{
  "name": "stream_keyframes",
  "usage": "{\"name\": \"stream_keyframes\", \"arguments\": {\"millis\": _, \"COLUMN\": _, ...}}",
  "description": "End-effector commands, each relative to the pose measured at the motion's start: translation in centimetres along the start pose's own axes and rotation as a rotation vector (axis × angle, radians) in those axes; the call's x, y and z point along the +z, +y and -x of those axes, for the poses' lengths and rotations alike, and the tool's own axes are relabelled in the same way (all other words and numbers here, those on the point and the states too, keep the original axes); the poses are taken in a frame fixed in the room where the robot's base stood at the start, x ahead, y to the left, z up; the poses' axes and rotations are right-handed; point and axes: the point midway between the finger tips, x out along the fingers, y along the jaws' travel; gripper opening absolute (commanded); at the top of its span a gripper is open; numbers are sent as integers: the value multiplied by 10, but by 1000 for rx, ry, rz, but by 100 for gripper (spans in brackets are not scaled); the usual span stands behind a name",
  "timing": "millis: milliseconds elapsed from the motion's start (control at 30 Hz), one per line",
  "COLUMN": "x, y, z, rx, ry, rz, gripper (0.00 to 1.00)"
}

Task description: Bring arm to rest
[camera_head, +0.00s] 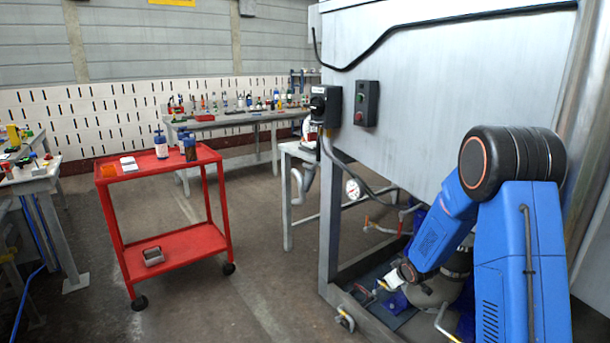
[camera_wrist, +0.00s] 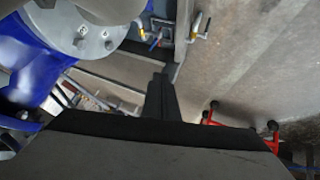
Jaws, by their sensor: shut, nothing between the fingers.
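My blue arm (camera_head: 520,240) is folded at the right of the head view, with its black elbow joint raised and its forearm sloping down and left in front of the metal machine. The end of the arm is low near the machine's underside, and its fingers are not clear there. In the wrist view my gripper (camera_wrist: 160,78) points away from the camera with its dark fingers together and nothing between them. Its fingers lie over the view of the floor and the machine's lower frame.
The large grey machine (camera_head: 440,120) stands close by my arm, with pipes and valves beneath it. A red cart (camera_head: 190,245) with bottles on top stands at left; its legs show in the wrist view (camera_wrist: 240,126). Workbenches (camera_head: 225,122) line the back. The floor between is clear.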

Motion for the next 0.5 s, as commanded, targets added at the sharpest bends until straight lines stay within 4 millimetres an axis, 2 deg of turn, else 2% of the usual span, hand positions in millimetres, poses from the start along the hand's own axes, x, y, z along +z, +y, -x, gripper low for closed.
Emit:
{"name": "stream_keyframes", "arguments": {"millis": 33, "x": -7, "y": 4, "z": 18, "rx": 13, "ry": -7, "rz": -10, "gripper": 0}}
{"name": "stream_keyframes", "arguments": {"millis": 200, "x": -15, "y": 11, "z": 73, "rx": 43, "ry": -49, "rz": -50, "gripper": 0}}
{"name": "stream_keyframes", "arguments": {"millis": 500, "x": -18, "y": 11, "z": 170, "rx": 82, "ry": -118, "rz": -133, "gripper": 0}}
